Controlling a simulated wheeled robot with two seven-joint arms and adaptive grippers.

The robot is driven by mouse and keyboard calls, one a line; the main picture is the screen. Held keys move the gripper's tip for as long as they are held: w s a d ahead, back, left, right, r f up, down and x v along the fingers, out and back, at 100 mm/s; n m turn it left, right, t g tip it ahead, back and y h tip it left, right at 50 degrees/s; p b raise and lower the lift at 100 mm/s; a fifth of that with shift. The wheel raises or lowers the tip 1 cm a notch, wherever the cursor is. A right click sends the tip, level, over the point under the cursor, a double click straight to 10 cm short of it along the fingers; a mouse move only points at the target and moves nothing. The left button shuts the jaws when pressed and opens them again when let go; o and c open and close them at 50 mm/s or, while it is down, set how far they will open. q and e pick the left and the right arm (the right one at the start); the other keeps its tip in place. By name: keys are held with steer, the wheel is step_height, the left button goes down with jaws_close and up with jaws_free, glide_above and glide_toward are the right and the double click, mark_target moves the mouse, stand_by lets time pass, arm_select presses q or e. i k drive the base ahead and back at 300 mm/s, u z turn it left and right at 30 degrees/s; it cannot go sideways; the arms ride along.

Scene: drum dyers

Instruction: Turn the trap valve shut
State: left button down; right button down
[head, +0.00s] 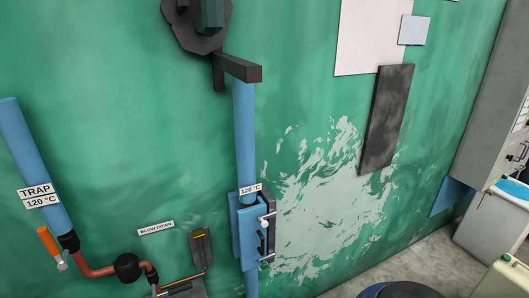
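A blue pipe (30,150) with a label reading TRAP 120 °C (39,196) slants down the wall at the left. At its lower end is a dark fitting (69,243) that leads into a copper-coloured pipe (97,271). An orange handle (47,241) with a pale metal end sits just left of this fitting, tilted from upper left to lower right. I take it to be the trap valve's lever; its exact joint to the pipe is too small to tell. Neither of my grippers is in view.
A second blue pipe (245,140) runs down mid-wall to a blue box (249,235) with metal handles. A dark drum top (405,290) is at the bottom edge. Concrete floor (430,265) shows at lower right.

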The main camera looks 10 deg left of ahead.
mark_target(45, 234)
steer(key=u, duration=1.8)
